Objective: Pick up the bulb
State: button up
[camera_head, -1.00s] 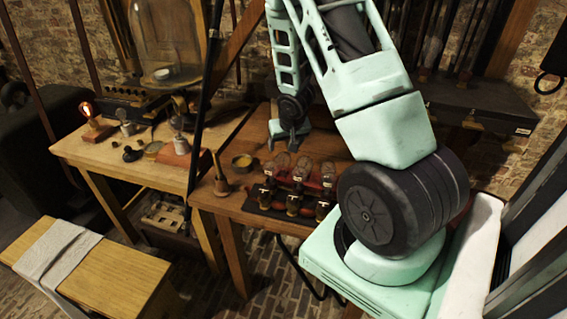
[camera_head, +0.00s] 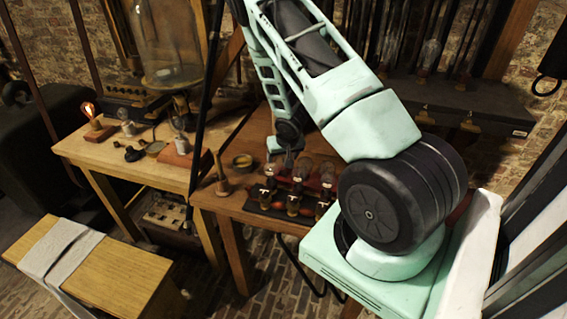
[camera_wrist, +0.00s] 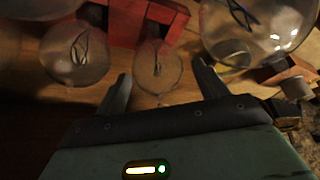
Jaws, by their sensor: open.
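Several clear glass bulbs stand close together on the middle table. In the wrist view, one small bulb (camera_wrist: 158,70) sits between my open fingertips, with no clear contact to see. A second bulb (camera_wrist: 76,54) is left of my left finger, and a large one (camera_wrist: 250,32) is beyond my right finger. In the head view, my gripper (camera_head: 281,163) hangs low over the left end of this bulb group, beside a bulb (camera_head: 302,168). My gripper (camera_wrist: 161,74) is open and empty. In the head view my fingers partly hide the nearest bulb.
Red blocks (camera_wrist: 110,28) stand close behind the bulbs. A round tin (camera_head: 242,161) and a wooden-handled tool (camera_head: 221,178) are on the table's left. The left table holds a glowing bulb (camera_head: 89,111) and a clear bulb (camera_head: 180,126) on blocks. A dark pole rises between the tables.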

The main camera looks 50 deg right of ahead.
jog(key=c, duration=1.2)
jog(key=shift+o, duration=0.2)
jog(key=shift+r, duration=0.1)
